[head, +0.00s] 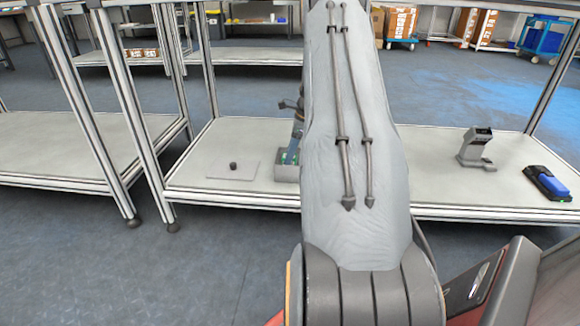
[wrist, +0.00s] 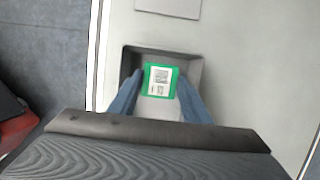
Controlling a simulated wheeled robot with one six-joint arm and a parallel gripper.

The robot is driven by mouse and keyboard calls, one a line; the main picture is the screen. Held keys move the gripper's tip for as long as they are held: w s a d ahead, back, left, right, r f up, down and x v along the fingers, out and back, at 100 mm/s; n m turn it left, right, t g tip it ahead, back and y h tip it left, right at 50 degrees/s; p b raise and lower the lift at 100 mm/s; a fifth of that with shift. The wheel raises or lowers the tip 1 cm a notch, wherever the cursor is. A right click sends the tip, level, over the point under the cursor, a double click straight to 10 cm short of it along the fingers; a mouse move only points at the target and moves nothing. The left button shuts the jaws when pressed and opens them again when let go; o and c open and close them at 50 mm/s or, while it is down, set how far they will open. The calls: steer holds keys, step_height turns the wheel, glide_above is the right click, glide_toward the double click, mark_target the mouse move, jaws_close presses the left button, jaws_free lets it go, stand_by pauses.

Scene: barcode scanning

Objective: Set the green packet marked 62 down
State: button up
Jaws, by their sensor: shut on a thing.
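The green packet (wrist: 148,82) with a white printed label shows in the wrist view between the two blue fingers of my gripper (wrist: 160,86). The number on it is too small to read. My gripper is shut on it. The packet is over or inside a shallow grey tray (wrist: 192,65); I cannot tell whether it touches the tray floor. In the head view my gripper (head: 292,150) points down into the grey tray (head: 287,174), with a bit of green beside the fingers. My arm hides the tray's right side.
A thin flat plate (head: 215,170) with a small dark knob (head: 233,166) lies left of the tray. A grey stand (head: 476,150) and a blue and black device (head: 546,184) are at the right of the bench (head: 430,195). Metal posts rise at the bench's left end.

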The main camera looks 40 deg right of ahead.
steer(key=shift+f+b, duration=1)
steer(key=shift+f, duration=1.15)
steer(key=shift+f, duration=0.15)
steer(key=o, duration=1.1)
steer(key=shift+o, duration=0.2)
